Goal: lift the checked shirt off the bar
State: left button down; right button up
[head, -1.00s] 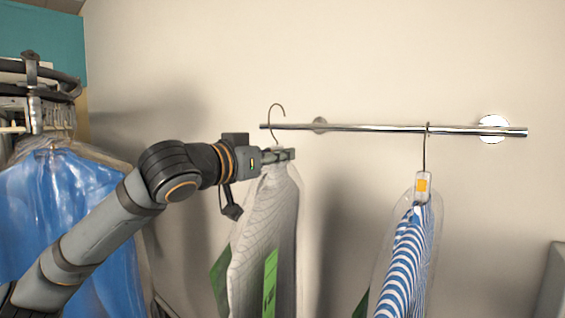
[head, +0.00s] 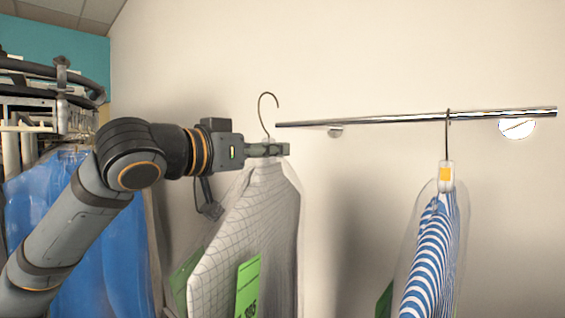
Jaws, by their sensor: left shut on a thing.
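The checked shirt (head: 250,222) is white with a thin grey grid, under a clear cover with a green tag (head: 247,288). My left gripper (head: 268,150) is shut on its hanger, just below the wire hook (head: 266,105). The hook stands clear of the metal bar (head: 400,118), just left of the bar's left end. The shirt hangs below the gripper. My right gripper is not in view.
A blue-and-white striped shirt (head: 432,255) in a clear cover hangs on the bar at right. Blue garments in plastic (head: 75,235) hang from a rack at left. The wall between the two shirts is bare.

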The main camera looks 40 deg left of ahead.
pick_arm(q)
jog(key=s+b, duration=0.1)
jog(key=s, duration=0.2)
jog(key=shift+a, duration=0.2)
jog(key=shift+s+b, duration=0.55)
jog(key=shift+s, duration=0.6)
